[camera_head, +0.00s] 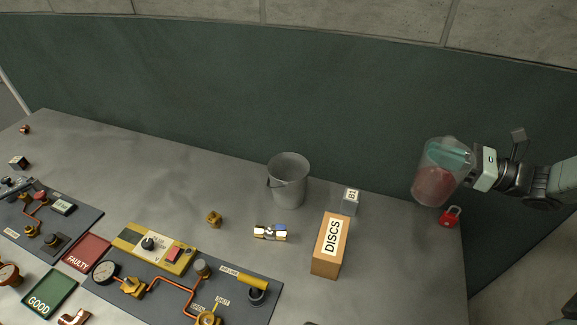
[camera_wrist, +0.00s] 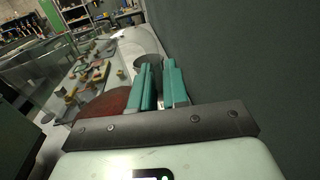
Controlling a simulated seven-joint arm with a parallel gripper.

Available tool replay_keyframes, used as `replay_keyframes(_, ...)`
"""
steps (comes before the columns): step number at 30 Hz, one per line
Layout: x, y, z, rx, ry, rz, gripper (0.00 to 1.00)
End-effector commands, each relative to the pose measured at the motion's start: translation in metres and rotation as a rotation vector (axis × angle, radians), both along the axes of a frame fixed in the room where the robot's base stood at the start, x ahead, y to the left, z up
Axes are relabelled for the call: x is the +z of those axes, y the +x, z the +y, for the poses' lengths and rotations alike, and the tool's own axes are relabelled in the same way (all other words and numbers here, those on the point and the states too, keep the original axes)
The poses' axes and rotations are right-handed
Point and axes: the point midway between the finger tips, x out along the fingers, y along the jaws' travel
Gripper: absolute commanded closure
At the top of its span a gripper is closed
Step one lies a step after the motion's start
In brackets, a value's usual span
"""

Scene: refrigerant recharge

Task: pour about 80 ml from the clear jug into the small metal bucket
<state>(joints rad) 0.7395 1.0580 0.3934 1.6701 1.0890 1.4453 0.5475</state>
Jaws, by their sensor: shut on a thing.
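The clear jug (camera_head: 433,187) holds a reddish liquid and is at the right of the head view, tilted a little. My gripper (camera_head: 456,156) is shut on it, with teal fingers seen near the jug's upper right. In the wrist view the gripper fingers (camera_wrist: 158,88) stand close together, and the red liquid (camera_wrist: 100,106) shows at their left. The small metal bucket (camera_head: 288,184) stands upright on the table, left of the jug and well apart from it. The bucket's inside bottom is hidden.
A box labelled DISCS (camera_head: 330,247) and a small grey block marked B1 (camera_head: 351,202) stand between bucket and jug. A red padlock (camera_head: 450,217) lies near the right table edge. Panels with gauges and pipes (camera_head: 190,290) fill the front left. The table behind them is mostly clear.

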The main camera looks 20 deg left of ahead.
Motion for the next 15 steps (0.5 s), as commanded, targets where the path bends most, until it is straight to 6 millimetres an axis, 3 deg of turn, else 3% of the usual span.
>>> replay_keyframes(8,-0.014,-0.019,0.03,0.128,0.002,0.003,1.0)
replay_keyframes(15,-0.034,-0.055,0.07,0.339,0.004,0.006,1.0)
